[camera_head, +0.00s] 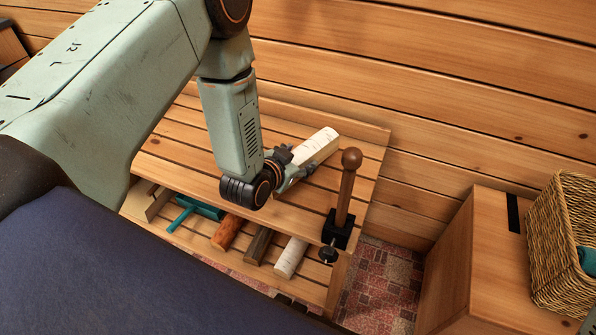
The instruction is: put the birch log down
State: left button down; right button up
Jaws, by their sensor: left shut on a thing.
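The birch log (318,146) is pale and whitish, with dark flecks. It lies over the slatted upper shelf (190,140) of a wooden rack. My left gripper (294,172) is shut on its near end. The log points to the far right, and I cannot tell whether it rests on the slats or hangs just above them. A second pale birch log (290,257) lies on the lower shelf. My right gripper is not in view.
A wooden post with a round knob (347,185) stands clamped to the shelf's right front corner, close to the log. The lower shelf holds a reddish log (228,232), a dark log (259,245) and a teal tool (198,209). A wicker basket (562,240) stands at right.

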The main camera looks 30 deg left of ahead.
pick_arm(q)
jog(key=shift+s+f+b, duration=0.15)
jog(key=shift+f+b, duration=0.15)
jog(key=shift+f, duration=0.25)
jog(key=f, duration=0.1)
jog(key=f+b, duration=0.1)
jog(key=shift+w+f, duration=0.25)
jog(key=shift+f, duration=0.05)
jog(key=shift+s+r, duration=0.15)
jog(key=shift+c, duration=1.8)
grip_release()
